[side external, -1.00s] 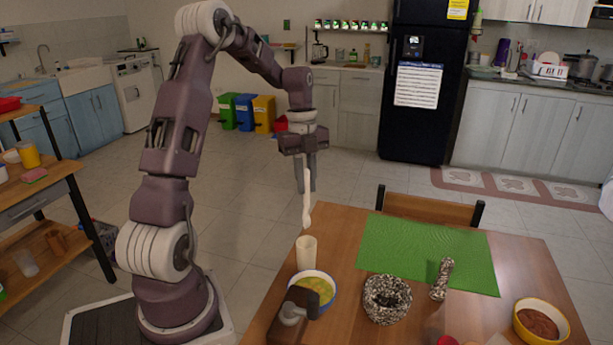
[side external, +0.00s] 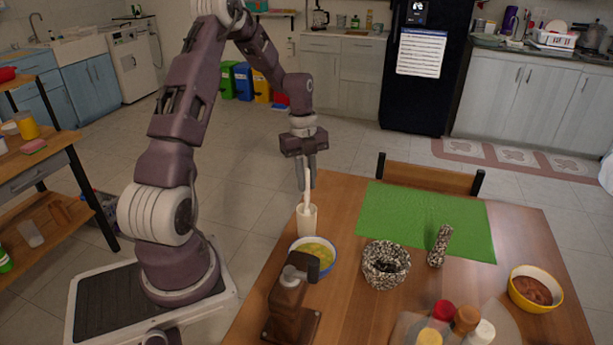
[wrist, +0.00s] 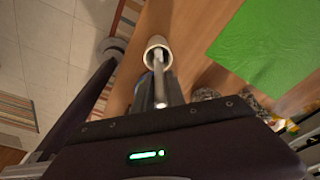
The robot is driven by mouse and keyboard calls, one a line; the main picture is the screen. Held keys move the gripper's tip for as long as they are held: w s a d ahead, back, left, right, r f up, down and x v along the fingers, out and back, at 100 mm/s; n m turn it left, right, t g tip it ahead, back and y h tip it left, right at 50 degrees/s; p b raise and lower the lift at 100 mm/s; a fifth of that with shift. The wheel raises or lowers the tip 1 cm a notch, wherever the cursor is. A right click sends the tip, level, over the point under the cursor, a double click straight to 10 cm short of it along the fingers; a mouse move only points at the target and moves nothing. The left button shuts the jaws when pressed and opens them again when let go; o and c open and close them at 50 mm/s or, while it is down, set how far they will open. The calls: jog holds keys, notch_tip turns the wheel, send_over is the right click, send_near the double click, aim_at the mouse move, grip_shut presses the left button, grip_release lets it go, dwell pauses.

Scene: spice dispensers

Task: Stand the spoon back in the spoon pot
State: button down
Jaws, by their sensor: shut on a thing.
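The spoon (side external: 307,188) is pale and upright, with its lower end at the mouth of the spoon pot. The spoon pot (side external: 306,222) is a cream cylinder near the table's left edge. My gripper (side external: 306,184) is shut on the spoon's upper part, just above the pot. In the wrist view the spoon (wrist: 159,85) runs from my gripper (wrist: 160,104) into the pot's round opening, and the pot's rim (wrist: 158,42) shows around it. How deep the spoon's lower end sits is hidden by the pot wall.
A bowl of yellow-green food (side external: 314,262) stands close in front of the pot, with a brown dispenser (side external: 290,305) beside it. A green mat (side external: 425,222) and yellow bowl (side external: 536,290) lie farther right.

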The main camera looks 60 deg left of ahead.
jog(key=c, duration=1.3)
grip_release()
notch_tip(320, 180, up, 7)
jog(key=a, duration=0.1)
